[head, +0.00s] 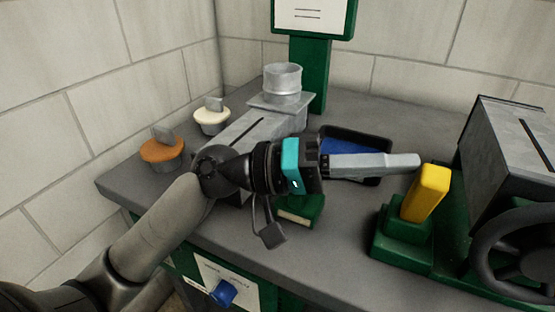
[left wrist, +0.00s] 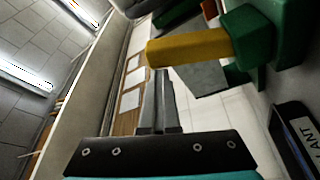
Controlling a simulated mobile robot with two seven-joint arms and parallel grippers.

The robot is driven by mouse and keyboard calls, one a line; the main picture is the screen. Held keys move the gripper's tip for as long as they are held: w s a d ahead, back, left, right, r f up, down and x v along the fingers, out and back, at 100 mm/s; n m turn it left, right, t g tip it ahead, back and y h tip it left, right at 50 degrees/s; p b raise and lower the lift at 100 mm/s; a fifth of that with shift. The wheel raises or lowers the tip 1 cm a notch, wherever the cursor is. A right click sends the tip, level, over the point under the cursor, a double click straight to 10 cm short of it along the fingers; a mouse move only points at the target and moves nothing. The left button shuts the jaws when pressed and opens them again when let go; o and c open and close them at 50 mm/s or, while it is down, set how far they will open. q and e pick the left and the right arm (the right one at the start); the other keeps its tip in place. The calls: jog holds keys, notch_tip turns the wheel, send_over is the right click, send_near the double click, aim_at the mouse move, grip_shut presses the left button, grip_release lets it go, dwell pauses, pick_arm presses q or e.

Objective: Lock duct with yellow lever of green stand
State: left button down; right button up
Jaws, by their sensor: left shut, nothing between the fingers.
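The yellow lever (head: 428,192) stands tilted a little to the right on the green stand (head: 400,238) at the right of the bench. A grey metal duct (head: 506,128) with a dark slot sits on the stand's right part. My left gripper (head: 417,162) is shut and empty, its fingertips right beside the lever's upper left side. In the left wrist view the lever (left wrist: 190,48) crosses just beyond the fingertips (left wrist: 160,75), with the green stand (left wrist: 262,35) at its right. I cannot tell whether they touch. My right gripper is out of view.
A black handwheel (head: 518,252) is at the stand's front right. Another grey duct piece with a round collar (head: 282,80) lies behind my left arm. A dark tray with blue inside (head: 350,147), an orange-topped pot (head: 162,150) and a cream-topped pot (head: 211,116) are on the bench.

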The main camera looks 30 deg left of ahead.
pick_arm(q)
jog(key=v, duration=1.4)
jog(key=shift+a+r+b, duration=0.15)
jog(key=shift+a+b, duration=0.3)
jog(key=shift+a, duration=0.05)
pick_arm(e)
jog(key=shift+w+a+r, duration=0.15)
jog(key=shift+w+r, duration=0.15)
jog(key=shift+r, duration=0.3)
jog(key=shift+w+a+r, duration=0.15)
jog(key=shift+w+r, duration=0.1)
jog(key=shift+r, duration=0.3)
pick_arm(q)
jog(key=shift+w, duration=0.15)
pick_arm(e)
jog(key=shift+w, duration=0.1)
